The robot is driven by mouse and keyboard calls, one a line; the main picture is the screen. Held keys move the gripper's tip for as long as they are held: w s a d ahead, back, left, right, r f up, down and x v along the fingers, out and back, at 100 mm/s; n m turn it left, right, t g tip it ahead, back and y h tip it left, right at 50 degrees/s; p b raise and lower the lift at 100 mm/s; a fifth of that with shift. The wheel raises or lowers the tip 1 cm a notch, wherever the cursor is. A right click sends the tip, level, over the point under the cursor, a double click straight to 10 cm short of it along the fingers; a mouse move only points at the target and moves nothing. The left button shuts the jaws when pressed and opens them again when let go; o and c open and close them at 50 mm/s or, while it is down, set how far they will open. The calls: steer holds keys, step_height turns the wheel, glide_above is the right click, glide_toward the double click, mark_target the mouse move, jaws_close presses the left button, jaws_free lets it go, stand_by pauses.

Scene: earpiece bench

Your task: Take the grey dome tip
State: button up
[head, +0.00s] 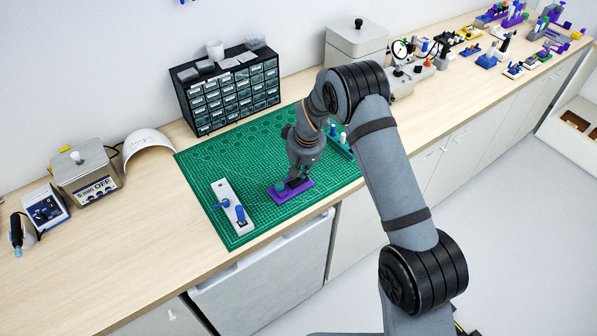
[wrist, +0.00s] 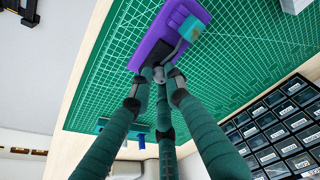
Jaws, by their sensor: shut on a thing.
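My gripper (wrist: 158,78) has three dark green fingers, closed together on a small grey piece, the grey dome tip (wrist: 160,72), at the edge of the purple holder (wrist: 150,48). The fingertips hide most of the tip, and I cannot tell whether it still touches the holder. In the head view my gripper (head: 295,180) reaches down over the purple holder (head: 303,191), and the tip cannot be made out there. A teal piece (wrist: 190,28) with a grey part beside it sits on the holder.
The holder lies on a green cutting mat (head: 205,165). A white block with blue parts (head: 225,192) stands to its left, and a teal rack (head: 341,147) to its right. A black drawer cabinet (head: 228,90) stands behind. The mat between holder and cabinet is mostly clear.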

steer(key=shift+w+r+b, duration=0.1)
steer(key=shift+r+b, duration=0.45)
steer(key=shift+r, duration=0.15)
steer(key=b+v, duration=0.2)
steer(key=shift+d+r, duration=0.15)
steer(key=shift+r, duration=0.25)
steer(key=s+d+r+b, duration=0.1)
steer(key=s+d+r, duration=0.6)
steer(key=r, duration=0.3)
steer(key=shift+s+d+b, duration=0.3)
steer(key=shift+d+b, duration=0.1)
steer(key=shift+d, duration=0.1)
